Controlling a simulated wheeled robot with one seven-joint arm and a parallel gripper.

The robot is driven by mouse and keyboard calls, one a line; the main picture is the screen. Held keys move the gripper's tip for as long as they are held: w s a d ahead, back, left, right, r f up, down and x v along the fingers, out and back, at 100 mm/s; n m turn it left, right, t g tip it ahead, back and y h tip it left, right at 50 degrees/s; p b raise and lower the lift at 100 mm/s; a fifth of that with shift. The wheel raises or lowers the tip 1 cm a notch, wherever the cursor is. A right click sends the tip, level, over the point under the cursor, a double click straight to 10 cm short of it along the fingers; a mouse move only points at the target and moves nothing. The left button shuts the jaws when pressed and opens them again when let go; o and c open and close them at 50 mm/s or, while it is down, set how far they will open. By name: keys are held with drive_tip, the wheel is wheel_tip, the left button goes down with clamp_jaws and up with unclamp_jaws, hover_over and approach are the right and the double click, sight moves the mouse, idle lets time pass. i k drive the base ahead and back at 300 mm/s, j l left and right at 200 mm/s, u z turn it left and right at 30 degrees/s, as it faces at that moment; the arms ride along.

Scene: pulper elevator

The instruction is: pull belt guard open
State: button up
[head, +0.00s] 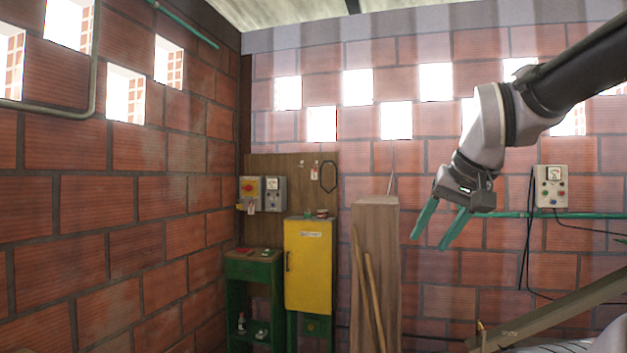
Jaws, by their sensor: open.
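A yellow door-like panel (309,265) stands upright on a green stand near the back corner; it seems to be the belt guard. It has a small pale label near its top and a dark handle (287,261) on its left edge. It looks shut. My gripper (431,242) is at the right of centre, its two green fingers apart and pointing down-left, with nothing between them. It appears well to the right of the yellow panel and is not touching it.
A green bench (253,267) stands left of the panel, below control boxes (262,192) on a wooden board. A tall wooden box (376,222) with leaning poles stands right of the panel. A sloping beam (560,310) fills the lower right. A control box (551,187) hangs on the wall.

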sight(308, 244)
drive_tip(key=i+u, duration=0.45)
drive_tip(key=i, duration=3.35)
drive_tip(key=j, duration=0.1)
